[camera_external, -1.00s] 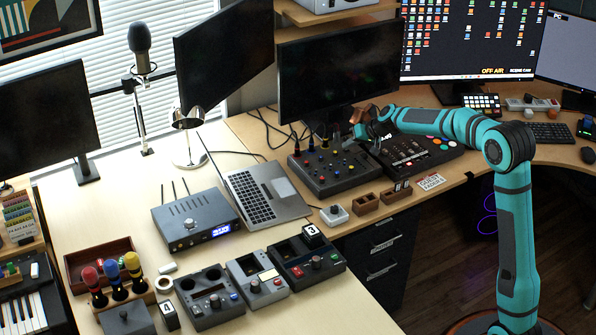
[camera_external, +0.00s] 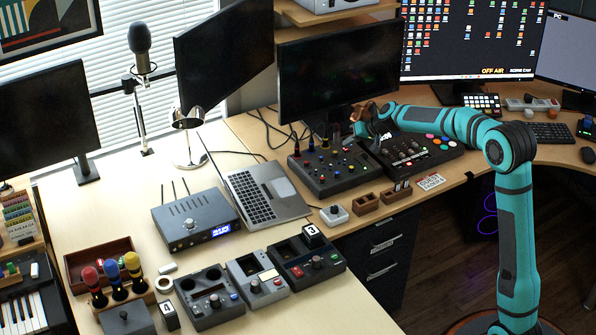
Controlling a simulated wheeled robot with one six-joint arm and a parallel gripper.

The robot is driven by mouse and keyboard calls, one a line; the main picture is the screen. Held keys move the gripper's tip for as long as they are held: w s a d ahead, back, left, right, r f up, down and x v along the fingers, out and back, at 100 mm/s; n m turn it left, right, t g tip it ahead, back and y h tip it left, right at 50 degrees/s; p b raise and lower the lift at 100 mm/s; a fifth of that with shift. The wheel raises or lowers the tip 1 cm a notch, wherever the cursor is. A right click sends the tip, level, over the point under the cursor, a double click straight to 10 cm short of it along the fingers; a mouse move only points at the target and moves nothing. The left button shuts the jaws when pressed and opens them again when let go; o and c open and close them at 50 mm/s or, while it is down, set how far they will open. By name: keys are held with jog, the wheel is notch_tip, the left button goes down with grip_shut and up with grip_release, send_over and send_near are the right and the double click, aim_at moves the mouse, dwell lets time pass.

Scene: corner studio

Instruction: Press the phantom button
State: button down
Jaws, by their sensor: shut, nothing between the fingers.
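My gripper (camera_external: 359,128) is small in the picture, in front of the dark monitor. It is shut and empty. It hovers by the back right of a dark box with knobs and coloured caps (camera_external: 335,182) and the left end of a dark panel with coloured buttons (camera_external: 445,158). I cannot tell whether its tips touch either one. I cannot make out which control is the phantom button; labels are too small to read, and my arm hides part of the panel.
A monitor (camera_external: 325,75) stands close behind my gripper, with cables beside it. An open laptop (camera_external: 255,193) is to the left. Small wooden boxes (camera_external: 366,203) and a white single-button box (camera_external: 334,215) sit along the front edge. Bare wood (camera_external: 260,133) shows at the back left.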

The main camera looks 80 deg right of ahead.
notch_tip(320, 180, up, 6)
dwell(0.8)
